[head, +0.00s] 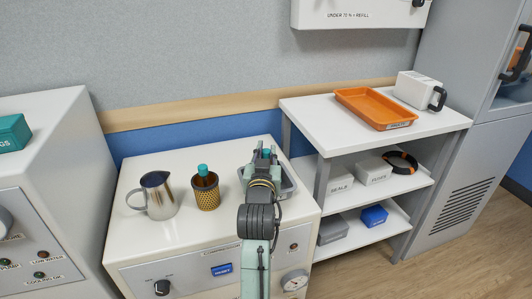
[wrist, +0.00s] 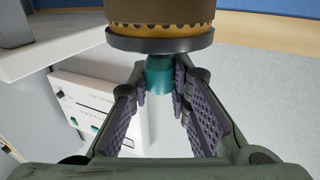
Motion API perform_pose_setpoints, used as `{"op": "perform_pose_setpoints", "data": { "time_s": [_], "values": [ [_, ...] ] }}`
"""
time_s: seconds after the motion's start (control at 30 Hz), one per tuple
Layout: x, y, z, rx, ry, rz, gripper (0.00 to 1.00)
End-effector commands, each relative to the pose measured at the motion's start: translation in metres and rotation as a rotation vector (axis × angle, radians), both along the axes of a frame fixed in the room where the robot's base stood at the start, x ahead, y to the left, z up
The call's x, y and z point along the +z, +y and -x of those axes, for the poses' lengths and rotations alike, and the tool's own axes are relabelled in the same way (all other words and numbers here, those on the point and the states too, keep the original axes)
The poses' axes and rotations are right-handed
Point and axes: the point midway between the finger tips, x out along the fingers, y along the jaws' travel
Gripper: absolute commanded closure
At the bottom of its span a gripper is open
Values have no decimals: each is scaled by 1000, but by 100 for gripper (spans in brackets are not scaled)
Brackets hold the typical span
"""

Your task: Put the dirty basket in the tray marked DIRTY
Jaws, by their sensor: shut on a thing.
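My gripper (head: 266,153) is over the right part of the white cabinet top, in front of a grey metal tray (head: 289,187). In the wrist view its fingers (wrist: 165,95) are shut on the teal knob (wrist: 158,75) of a basket with a grey rim, a gold notched band and a brownish body (wrist: 160,14). In the head view my arm mostly hides this basket. Another gold perforated basket (head: 206,197) with a teal knob stands upright on the cabinet, left of my gripper. An orange tray (head: 366,105) lies on the shelf top; its front label is too small to read surely.
A steel jug (head: 159,196) stands left of the standing basket. The white shelf unit (head: 330,124) at right holds a white container (head: 419,90) beside the orange tray, with labelled boxes (head: 372,171) below. Bare shelf top shows left of the orange tray.

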Motion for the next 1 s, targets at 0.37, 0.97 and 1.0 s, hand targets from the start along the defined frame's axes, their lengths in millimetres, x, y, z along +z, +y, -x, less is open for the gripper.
{"op": "perform_pose_setpoints", "data": {
  "time_s": [0.37,0.97,1.0],
  "values": [
    [-5,0,0,0,-1,0,100],
    [-1,0,0,1,-1,0,62],
    [1,0,0,1,-2,0,62]
  ]
}}
